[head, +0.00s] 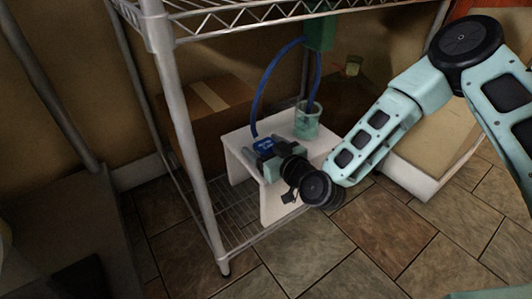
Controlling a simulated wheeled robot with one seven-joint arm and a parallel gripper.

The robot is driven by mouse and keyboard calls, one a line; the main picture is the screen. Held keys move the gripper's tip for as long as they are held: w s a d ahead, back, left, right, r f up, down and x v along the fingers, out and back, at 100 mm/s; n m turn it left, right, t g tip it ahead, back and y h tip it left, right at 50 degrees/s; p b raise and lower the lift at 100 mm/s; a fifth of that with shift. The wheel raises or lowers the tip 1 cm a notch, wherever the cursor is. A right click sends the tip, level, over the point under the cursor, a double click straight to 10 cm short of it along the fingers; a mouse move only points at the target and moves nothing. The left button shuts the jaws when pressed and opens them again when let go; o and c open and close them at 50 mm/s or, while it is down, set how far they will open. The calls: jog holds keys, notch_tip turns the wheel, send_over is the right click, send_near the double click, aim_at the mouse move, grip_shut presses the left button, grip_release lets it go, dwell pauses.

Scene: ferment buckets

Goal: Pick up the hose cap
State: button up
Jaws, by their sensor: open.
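A small blue piece with pale markings (264,144), which may be the hose cap, is on the white stand at its left end. A blue hose (262,88) arches up from beside it and comes down at a clear green cup (307,120). My gripper (265,158) is open at the blue piece, its fingers reaching toward it from the right. The gripper body hides part of the stand. I cannot tell whether the fingers touch the blue piece.
The white stand (238,140) is inside a metal wire rack, whose front post (183,130) rises to its left. A green box (319,32) hangs under the upper shelf. Cardboard boxes (205,115) stand behind. Tiled floor (375,235) lies open in front.

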jog(key=c, duration=1.1)
